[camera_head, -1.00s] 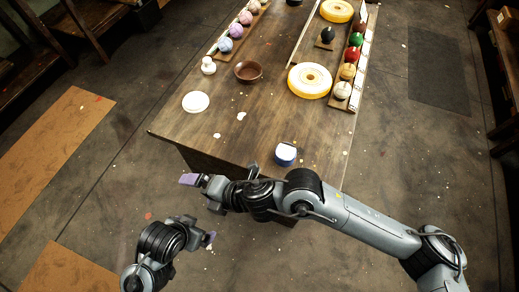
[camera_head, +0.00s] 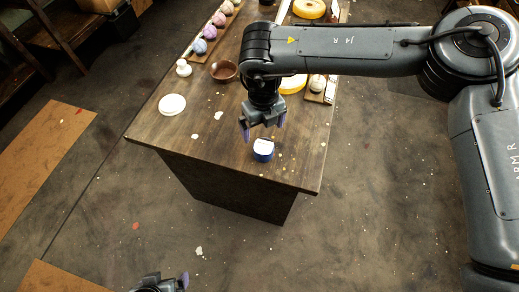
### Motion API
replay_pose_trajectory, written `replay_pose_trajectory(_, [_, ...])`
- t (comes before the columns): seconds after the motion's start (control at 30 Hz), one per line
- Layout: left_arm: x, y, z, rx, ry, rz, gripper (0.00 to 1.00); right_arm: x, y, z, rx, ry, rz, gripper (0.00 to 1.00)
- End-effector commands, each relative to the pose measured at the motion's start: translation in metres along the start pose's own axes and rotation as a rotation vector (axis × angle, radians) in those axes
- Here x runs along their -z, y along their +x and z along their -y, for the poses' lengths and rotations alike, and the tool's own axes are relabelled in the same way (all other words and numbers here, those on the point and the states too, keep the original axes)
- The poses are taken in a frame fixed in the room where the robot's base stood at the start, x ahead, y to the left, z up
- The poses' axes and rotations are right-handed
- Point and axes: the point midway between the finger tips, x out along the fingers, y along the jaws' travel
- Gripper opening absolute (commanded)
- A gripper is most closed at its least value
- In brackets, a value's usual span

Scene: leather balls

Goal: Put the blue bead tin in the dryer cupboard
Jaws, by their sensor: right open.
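The blue bead tin (camera_head: 263,152), with a white top, stands upright near the front edge of the wooden table (camera_head: 210,130). My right gripper (camera_head: 262,131) points down just above and behind the tin, its purple-tipped fingers spread apart and empty. I cannot tell whether a finger touches the tin. My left gripper (camera_head: 180,283) shows only in part at the bottom edge, off the table; its jaws cannot be read. No dryer cupboard can be made out.
A white disc (camera_head: 172,104), a small white knobbed piece (camera_head: 183,68) and a brown bowl (camera_head: 224,70) stand on the table's left. A row of coloured balls (camera_head: 209,31) lies behind. The table's front left is mostly clear.

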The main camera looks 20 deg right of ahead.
Motion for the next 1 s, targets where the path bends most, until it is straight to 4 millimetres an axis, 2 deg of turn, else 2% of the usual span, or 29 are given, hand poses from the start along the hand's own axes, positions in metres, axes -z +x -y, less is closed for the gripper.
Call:
replay_pose_trajectory(0.3, [-0.004,0.01,0.002,0.007,0.008,0.001,1.0,0.001,0.042,0.0,0.0,-0.002,-0.002,1.0])
replay_pose_trajectory(0.57, [-0.005,0.015,0.001,0.006,0.006,0.001,1.0,0.001,0.061,0.001,0.0,-0.001,0.0,1.0])
replay_pose_trajectory(0.83, [-0.008,0.024,-0.001,-0.001,-0.002,0.0,1.0,0.003,0.095,0.004,0.0,-0.001,-0.001,1.0])
replay_pose_trajectory(1.0, [-0.009,0.025,-0.002,-0.004,-0.006,0.001,1.0,0.003,0.102,0.004,0.0,-0.001,0.0,1.0])
